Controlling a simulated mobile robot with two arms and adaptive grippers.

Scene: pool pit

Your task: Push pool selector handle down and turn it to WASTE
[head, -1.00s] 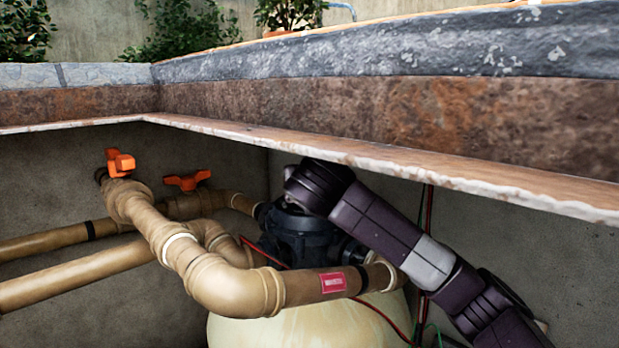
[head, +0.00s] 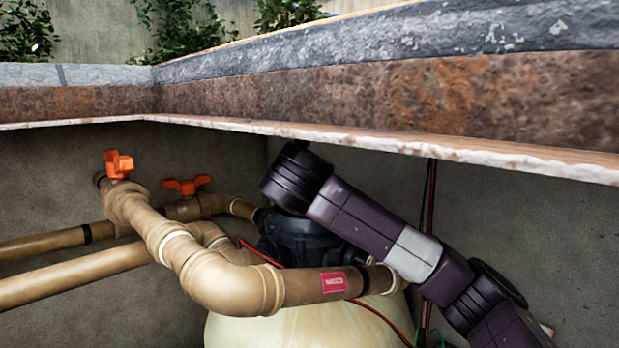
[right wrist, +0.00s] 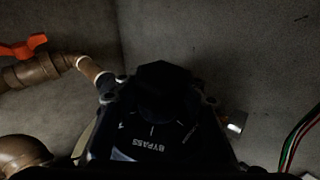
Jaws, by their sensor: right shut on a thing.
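The black selector valve (head: 292,238) sits on top of the cream tank (head: 300,328), partly behind my right arm in the head view. In the right wrist view the valve top (right wrist: 130,146) shows the word BYPASS upside down, with other lettering too dim to read. A dark block at the centre of that view is my right gripper (right wrist: 163,92), shut on the selector handle, over the valve's middle. Its fingers and the handle merge in the shadow, so the handle's height and pointing direction cannot be told. The WASTE mark cannot be made out. My left gripper is out of view.
A thick tan pipe (head: 220,283) with a red label runs in front of the valve. Two orange-handled valves (head: 118,164) (head: 186,186) are at left. The rusty pit ledge (head: 400,142) overhangs close above my right wrist. Thin wires (head: 429,220) hang at right.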

